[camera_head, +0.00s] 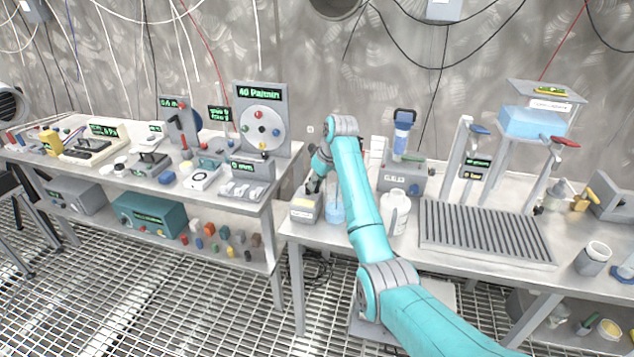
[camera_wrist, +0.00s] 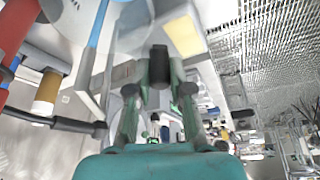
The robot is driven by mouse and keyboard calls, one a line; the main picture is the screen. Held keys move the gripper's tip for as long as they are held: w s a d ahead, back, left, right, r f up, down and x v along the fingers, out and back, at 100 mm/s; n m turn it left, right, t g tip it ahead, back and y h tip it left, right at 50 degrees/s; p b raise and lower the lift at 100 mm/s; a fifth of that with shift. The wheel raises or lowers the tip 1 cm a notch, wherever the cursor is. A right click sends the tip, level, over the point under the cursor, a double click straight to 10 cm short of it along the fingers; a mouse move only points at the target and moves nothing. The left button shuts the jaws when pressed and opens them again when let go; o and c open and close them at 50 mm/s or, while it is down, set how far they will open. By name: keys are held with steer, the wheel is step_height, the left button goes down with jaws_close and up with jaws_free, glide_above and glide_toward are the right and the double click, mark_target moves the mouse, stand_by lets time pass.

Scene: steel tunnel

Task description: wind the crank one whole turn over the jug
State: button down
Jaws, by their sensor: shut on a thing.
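My gripper (camera_head: 314,184) is at the left end of the right-hand bench, above a small grey box. In the wrist view my gripper (camera_wrist: 159,78) is closed around a dark upright cylinder, the crank's knob (camera_wrist: 159,62). The rest of the crank is mostly hidden by my fingers and arm. A light-blue vessel, which looks like the jug (camera_head: 335,213), stands just right of the grey box (camera_head: 305,209), partly behind my arm. The box has a pale yellow panel, also visible in the wrist view (camera_wrist: 184,35). I cannot tell the crank's exact angle.
A white bottle (camera_head: 396,212) stands close to the right of my forearm. Behind it is a grey device with a blue cylinder (camera_head: 403,138). A ribbed grey tray (camera_head: 482,232) covers much of the bench. The left bench, beyond a gap, holds a dial panel (camera_head: 262,120).

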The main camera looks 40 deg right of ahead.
steer(key=shift+w+a+m+h, duration=0.1)
steer(key=shift+a+m+h, duration=0.4)
steer(key=shift+m, duration=0.75)
steer(key=shift+w+a+m+h, duration=0.1)
steer(key=shift+a+m+h, duration=0.35)
steer(key=shift+m, duration=0.8)
steer(key=c, duration=1.3)
jaws_free()
steer(key=shift+r, duration=0.1)
steer(key=v, duration=1.1)
steer(key=shift+s+a+r, duration=0.15)
steer(key=shift+a+r, duration=0.05)
steer(key=shift+r, duration=0.2)
